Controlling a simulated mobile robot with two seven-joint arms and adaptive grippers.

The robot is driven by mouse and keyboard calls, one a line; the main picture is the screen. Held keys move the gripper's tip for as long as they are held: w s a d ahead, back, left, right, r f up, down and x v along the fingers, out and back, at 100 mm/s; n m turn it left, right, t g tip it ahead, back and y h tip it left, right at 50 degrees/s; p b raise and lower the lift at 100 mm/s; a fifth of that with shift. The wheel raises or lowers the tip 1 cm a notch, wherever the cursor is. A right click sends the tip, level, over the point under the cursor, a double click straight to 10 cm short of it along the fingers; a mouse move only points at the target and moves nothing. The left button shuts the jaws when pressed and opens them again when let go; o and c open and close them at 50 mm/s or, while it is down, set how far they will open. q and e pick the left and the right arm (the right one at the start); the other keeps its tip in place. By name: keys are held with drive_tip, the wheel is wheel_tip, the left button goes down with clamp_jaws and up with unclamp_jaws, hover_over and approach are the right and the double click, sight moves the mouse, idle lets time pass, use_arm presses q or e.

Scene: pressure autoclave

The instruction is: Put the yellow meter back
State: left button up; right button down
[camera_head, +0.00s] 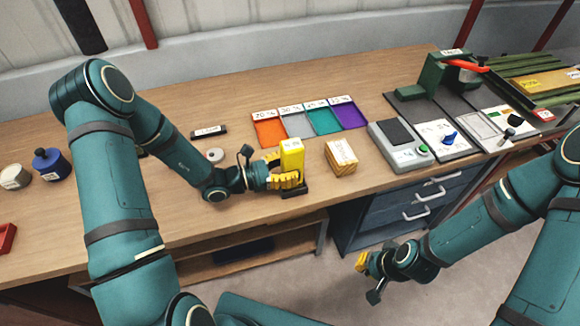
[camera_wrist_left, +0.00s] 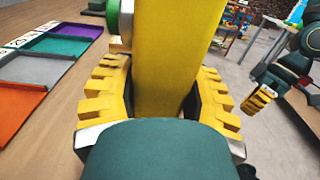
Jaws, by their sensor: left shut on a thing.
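The yellow meter (camera_head: 291,152) stands upright near the front edge of the wooden bench. My left gripper (camera_head: 287,180) is shut on it from the left, its yellow ridged fingers on either side. In the left wrist view the meter (camera_wrist_left: 165,60) fills the space between the fingers (camera_wrist_left: 162,105). A dark flat base (camera_head: 294,192) shows right under the gripper; I cannot tell whether the meter touches it. My right gripper (camera_head: 366,268) hangs low in front of the drawers, away from the meter; its fingers are too small to tell open or shut.
A tan labelled block (camera_head: 341,157) is close right of the meter. Orange (camera_head: 269,132), grey, teal and purple trays lie behind. A grey device (camera_head: 400,152) with a green button is further right. A round pale object (camera_head: 215,155) lies behind my left wrist. Blue drawers (camera_head: 390,208) are below.

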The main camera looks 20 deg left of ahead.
use_arm(q)
drive_tip(key=o, duration=1.3)
drive_tip(key=shift+f, duration=0.1)
drive_tip(key=shift+s+a+r, duration=0.1)
drive_tip(key=shift+r, duration=0.1)
drive_tip(key=v, duration=1.1)
drive_tip(key=shift+s+a, duration=0.25)
